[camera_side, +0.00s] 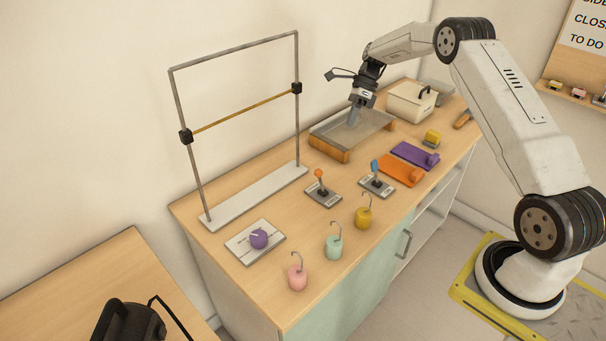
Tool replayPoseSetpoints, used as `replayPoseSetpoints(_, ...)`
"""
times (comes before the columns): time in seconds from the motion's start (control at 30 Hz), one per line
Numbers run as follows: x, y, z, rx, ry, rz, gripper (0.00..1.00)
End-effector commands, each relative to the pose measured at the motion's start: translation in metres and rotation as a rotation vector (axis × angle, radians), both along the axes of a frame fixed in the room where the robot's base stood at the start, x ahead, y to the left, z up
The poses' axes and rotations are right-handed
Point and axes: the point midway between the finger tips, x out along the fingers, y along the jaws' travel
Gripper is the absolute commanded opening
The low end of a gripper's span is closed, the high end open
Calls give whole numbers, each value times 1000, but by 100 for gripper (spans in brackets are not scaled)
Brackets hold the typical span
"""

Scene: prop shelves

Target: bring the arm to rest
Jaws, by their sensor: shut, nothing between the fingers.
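My gripper (355,114) points down over the grey-topped wooden tray (331,151) at the back of the bench. Its fingers are shut with nothing between them. The fingertips are close to the tray's grey surface; I cannot tell whether they touch it. My arm reaches in from the right, bent high above the bench.
A metal frame (236,50) with a yellow crossbar stands at the left. A white lidded box (410,103) is right of the tray. Lever switches (322,194), hooked weights (297,279) in pink, mint and yellow, and orange (400,170) and purple (413,155) pieces lie nearer the front.

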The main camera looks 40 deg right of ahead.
Motion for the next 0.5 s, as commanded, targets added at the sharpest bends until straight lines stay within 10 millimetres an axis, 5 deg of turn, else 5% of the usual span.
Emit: replayPoseSetpoints(0.5, -32, 80, 18, -198, -284, 570, 0)
